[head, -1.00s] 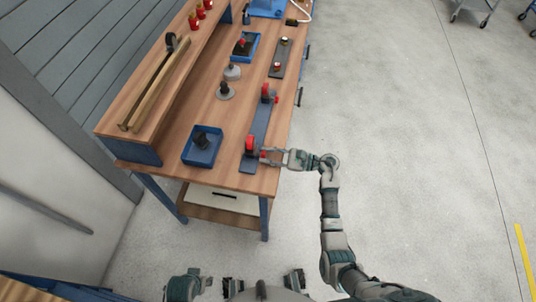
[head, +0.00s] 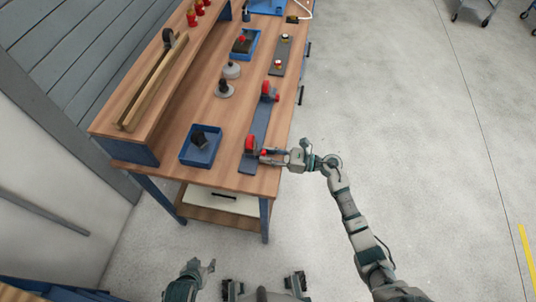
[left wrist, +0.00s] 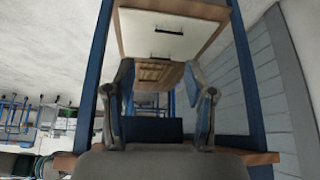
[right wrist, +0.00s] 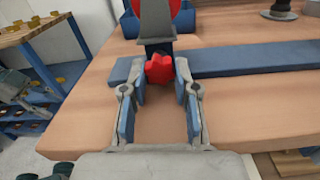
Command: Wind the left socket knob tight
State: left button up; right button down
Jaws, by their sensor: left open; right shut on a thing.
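A red star-shaped knob (right wrist: 159,68) sits on the near end of the fixture, below a grey bracket with a red round part (right wrist: 157,12). The near fixture's red round part (head: 250,144) also shows in the head view. My right gripper (head: 265,156) is at this knob, and in the right wrist view (right wrist: 160,78) its fingertips are on either side of it, shut on it. The dark blue rail (head: 262,122) carries a second red fixture (head: 268,90) further back. My left gripper (head: 207,268) is open and empty, low in front of the bench; its spread fingers show in the left wrist view (left wrist: 158,75).
A blue tray (head: 186,160) with a dark part stands left of the rail. Grey round-based parts (head: 224,91) stand behind it. A raised wooden shelf (head: 110,133) runs along the bench's left side. The floor (head: 400,130) to the right is clear.

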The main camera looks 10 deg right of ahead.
pick_arm(q)
jog(key=shift+s+a+f+g, duration=0.1)
jog(key=shift+s+a+g, duration=0.15)
jog(key=shift+s, duration=0.3)
jog(key=shift+s+a+f+g, duration=0.15)
jog(key=shift+s+g, duration=0.1)
jog(key=shift+s, duration=0.3)
pick_arm(e)
jog(key=shift+m, duration=0.9)
jog(key=shift+d, duration=0.1)
jog(key=c, duration=0.9)
grip_release()
pick_arm(q)
jog(key=shift+w, duration=0.1)
pick_arm(e)
jog(key=shift+o, duration=0.2)
pick_arm(q)
jog(key=shift+d, duration=0.15)
pick_arm(e)
jog(key=shift+d, duration=0.1)
jog(key=shift+d, duration=0.15)
jog(key=v, duration=1.1)
jog(key=shift+d, duration=0.35)
jog(key=shift+s, duration=0.1)
